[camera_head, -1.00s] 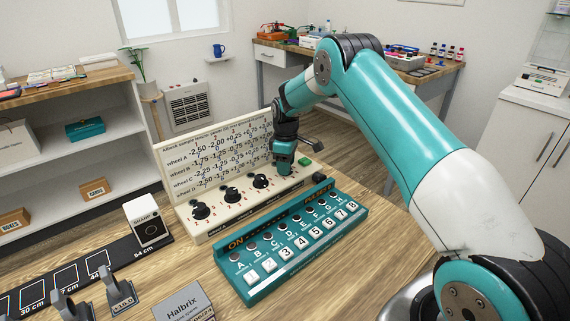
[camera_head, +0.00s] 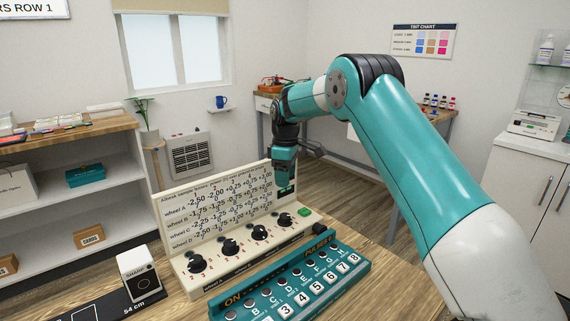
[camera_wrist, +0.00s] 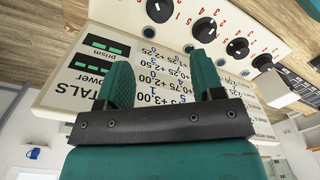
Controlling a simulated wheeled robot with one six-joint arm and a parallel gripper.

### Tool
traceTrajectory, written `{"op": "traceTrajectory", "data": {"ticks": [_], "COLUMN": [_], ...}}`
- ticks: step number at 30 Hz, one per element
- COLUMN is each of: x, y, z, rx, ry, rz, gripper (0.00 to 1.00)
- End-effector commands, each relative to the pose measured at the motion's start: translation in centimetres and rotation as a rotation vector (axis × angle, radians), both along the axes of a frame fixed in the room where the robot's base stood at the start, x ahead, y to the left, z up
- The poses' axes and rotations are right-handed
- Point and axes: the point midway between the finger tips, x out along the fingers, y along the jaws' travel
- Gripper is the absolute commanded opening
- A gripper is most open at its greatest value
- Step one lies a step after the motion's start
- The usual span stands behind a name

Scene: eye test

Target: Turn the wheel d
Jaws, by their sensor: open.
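A cream console (camera_head: 247,259) carries a row of black wheels. The rightmost wheel (camera_head: 285,219) shows uncovered below my gripper; in the wrist view this wheel (camera_wrist: 158,10) is at the top edge, partly cut off. Other wheels (camera_head: 259,233) run down to the left. My gripper (camera_head: 285,183) is above the rightmost wheel, before the panel's right end. The wrist view shows its fingers (camera_wrist: 163,80) apart, with nothing between them.
A teal keypad (camera_head: 316,289) with lettered knobs and numbered keys lies in front. A small white box (camera_head: 139,273) stands to the left. Shelves (camera_head: 85,200) are at left, and a wooden bench is behind my arm.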

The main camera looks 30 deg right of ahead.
Motion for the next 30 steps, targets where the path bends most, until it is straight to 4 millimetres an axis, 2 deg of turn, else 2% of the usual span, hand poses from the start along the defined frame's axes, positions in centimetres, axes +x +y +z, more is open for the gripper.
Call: {"op": "traceTrajectory", "data": {"ticks": [3, 7, 26, 30], "x": [0.1, 0.1, 0.0, -1.3], "y": [-0.1, -0.1, 0.0, 1.9], "z": [2.2, 3.5, 4.2, 6.0], "rx": [-0.001, 0.000, 0.001, 0.008], "ry": [-0.002, -0.001, 0.001, -0.012], "rz": [0.000, 0.000, 0.000, -0.001], "gripper": [0.61, 0.61, 0.61, 0.61]}}
